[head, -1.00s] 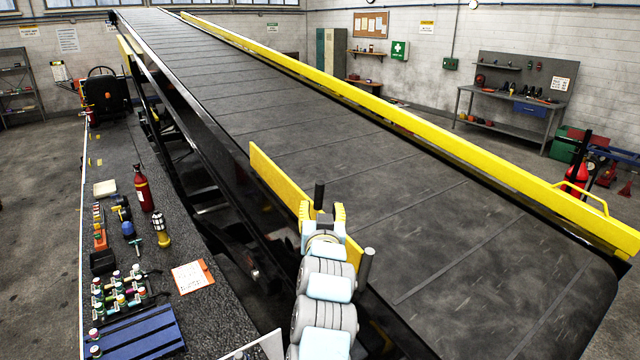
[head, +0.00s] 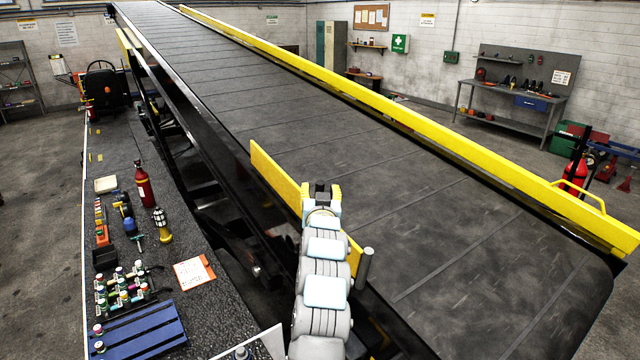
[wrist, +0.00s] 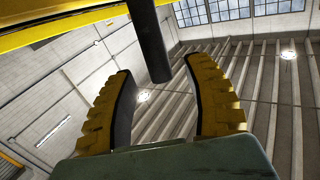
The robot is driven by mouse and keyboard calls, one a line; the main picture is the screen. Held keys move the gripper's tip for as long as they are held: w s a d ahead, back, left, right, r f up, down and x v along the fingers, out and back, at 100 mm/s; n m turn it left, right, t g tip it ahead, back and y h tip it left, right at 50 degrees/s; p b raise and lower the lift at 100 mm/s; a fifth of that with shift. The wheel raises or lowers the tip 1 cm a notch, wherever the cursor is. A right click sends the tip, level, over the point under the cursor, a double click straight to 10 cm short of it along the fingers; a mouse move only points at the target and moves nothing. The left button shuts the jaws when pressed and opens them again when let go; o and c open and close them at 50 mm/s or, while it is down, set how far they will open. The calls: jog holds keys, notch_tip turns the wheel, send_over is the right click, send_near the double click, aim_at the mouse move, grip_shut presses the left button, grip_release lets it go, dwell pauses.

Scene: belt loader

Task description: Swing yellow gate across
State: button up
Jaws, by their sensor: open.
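The yellow gate (head: 273,180) is a long flat board standing along the near left edge of the belt, roughly in line with that edge. A short grey post (head: 365,262) stands at its near end. In the wrist view, a dark upright handle (wrist: 148,35) comes down beside a yellow beam (wrist: 60,28). My gripper (head: 321,190) is at the gate's middle and hides part of it. Its yellow fingers are spread, and the handle's end shows between the fingertips (wrist: 158,70), with gaps on both sides. I cannot tell whether either finger touches it.
The wide dark belt (head: 420,210) beside the gate is clear. A yellow rail (head: 400,105) runs along its far side. On the left, a dark bench (head: 215,310) holds a red extinguisher (head: 144,185), bottles and a blue pallet (head: 145,332).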

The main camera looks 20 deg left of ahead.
jog(key=shift+x, duration=0.9)
jog(key=shift+w+a+p, duration=0.15)
jog(key=shift+w+p, duration=0.15)
jog(key=shift+w, duration=0.15)
grip_shut()
